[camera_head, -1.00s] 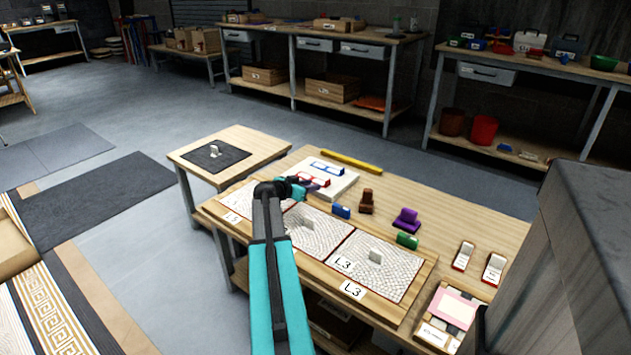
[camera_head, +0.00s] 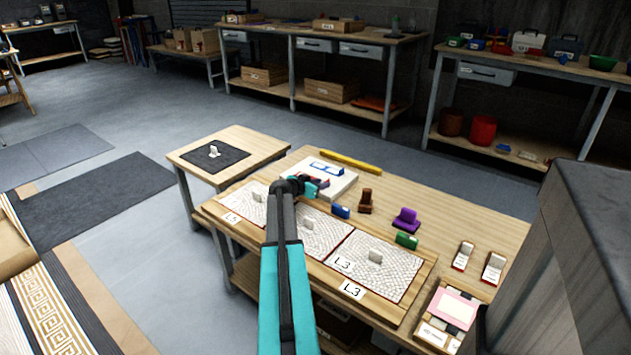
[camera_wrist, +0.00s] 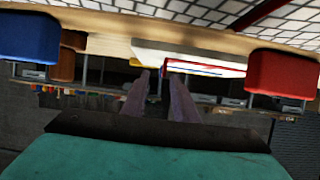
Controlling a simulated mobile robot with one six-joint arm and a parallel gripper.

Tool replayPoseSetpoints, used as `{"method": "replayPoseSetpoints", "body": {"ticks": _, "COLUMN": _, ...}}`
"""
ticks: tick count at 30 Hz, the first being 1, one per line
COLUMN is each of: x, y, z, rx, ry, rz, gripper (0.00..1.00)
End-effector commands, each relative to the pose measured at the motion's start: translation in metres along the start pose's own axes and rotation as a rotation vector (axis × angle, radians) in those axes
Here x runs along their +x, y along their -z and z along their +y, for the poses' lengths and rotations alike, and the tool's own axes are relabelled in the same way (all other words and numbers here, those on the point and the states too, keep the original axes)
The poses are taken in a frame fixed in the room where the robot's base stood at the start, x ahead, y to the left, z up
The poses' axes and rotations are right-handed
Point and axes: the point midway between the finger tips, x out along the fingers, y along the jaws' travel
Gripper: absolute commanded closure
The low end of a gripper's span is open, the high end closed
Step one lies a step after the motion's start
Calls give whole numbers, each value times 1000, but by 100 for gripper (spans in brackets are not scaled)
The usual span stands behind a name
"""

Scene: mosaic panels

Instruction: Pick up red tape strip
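The red tape strip (camera_head: 323,181) lies on a white board (camera_head: 341,184) at the back of the workbench, partly hidden by my gripper. In the wrist view, which is upside down, a thin red edge (camera_wrist: 208,74) shows on the board ahead, beside a blue edge. My gripper (camera_head: 316,187) is low over the board's near edge, close to the strip. In the wrist view its two fingers (camera_wrist: 157,88) stand apart with nothing visible between them. I cannot tell whether a finger touches the strip.
A blue block (camera_head: 341,211) and a red block (camera_wrist: 283,74) flank the gripper. Brown (camera_head: 366,201), purple (camera_head: 406,220) and green (camera_head: 407,240) pieces stand to the right. A blue-edged strip (camera_head: 326,168) lies on the board. Patterned mosaic panels (camera_head: 375,268) lie in front.

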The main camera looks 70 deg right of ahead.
Motion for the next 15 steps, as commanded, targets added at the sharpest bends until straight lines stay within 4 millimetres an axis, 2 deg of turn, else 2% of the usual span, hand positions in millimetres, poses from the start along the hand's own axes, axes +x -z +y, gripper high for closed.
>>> {"method": "replayPoseSetpoints", "body": {"ticks": 8, "x": 4, "y": 0, "z": -2, "rx": 0, "ry": 0, "rz": 0, "gripper": 73}}
{"method": "replayPoseSetpoints", "body": {"ticks": 15, "x": 24, "y": 2, "z": -6, "rx": 0, "ry": -1, "rz": 0, "gripper": 73}}
